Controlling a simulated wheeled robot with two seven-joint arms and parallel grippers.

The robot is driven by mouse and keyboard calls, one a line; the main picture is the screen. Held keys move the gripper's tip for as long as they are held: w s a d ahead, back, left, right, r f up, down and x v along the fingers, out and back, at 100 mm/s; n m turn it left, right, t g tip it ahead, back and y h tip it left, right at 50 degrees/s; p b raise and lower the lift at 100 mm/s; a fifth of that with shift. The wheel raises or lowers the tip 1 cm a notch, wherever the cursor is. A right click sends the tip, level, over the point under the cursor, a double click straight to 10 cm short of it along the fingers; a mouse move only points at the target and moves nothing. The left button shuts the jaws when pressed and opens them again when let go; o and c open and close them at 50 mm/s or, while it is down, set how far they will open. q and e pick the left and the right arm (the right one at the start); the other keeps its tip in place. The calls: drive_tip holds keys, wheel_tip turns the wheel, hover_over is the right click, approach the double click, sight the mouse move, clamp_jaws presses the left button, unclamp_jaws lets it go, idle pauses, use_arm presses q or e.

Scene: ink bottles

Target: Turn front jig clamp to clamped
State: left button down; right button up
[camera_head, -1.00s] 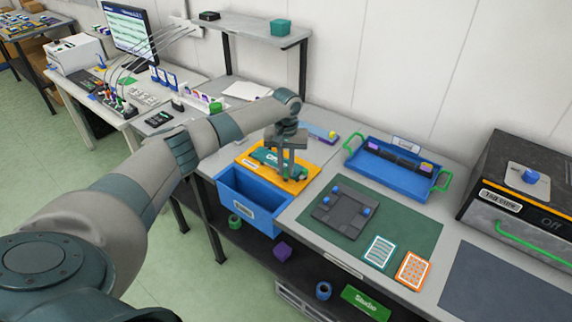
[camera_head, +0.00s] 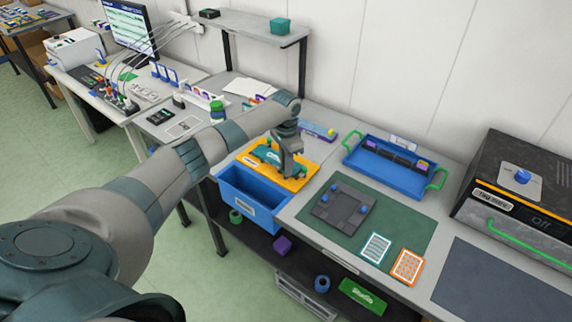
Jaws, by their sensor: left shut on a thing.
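The jig looks like the orange plate (camera_head: 310,167) on the bench, with a teal-green piece (camera_head: 264,155) on it. My left gripper (camera_head: 296,175) reaches down over the plate's right part, its fingers shut on the front jig clamp, a small part at the plate near the teal piece. The fingers hide most of the clamp, so its exact angle cannot be read. My right gripper is not in view.
An open blue drawer (camera_head: 252,207) juts out in front of the plate. To the right are a dark fixture with blue knobs (camera_head: 341,207) on a green mat (camera_head: 385,216), a blue tray (camera_head: 385,175) with green handles, and a dark oven-like box (camera_head: 515,195).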

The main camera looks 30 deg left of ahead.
use_arm(q)
drive_tip(key=shift+r+m, duration=0.1)
drive_tip(key=shift+m, duration=2.2)
drive_tip(key=c, duration=1.7)
unclamp_jaws()
wheel_tip(320, 180, up, 17)
drive_tip(key=b, duration=0.5)
drive_tip(key=shift+r, duration=0.2)
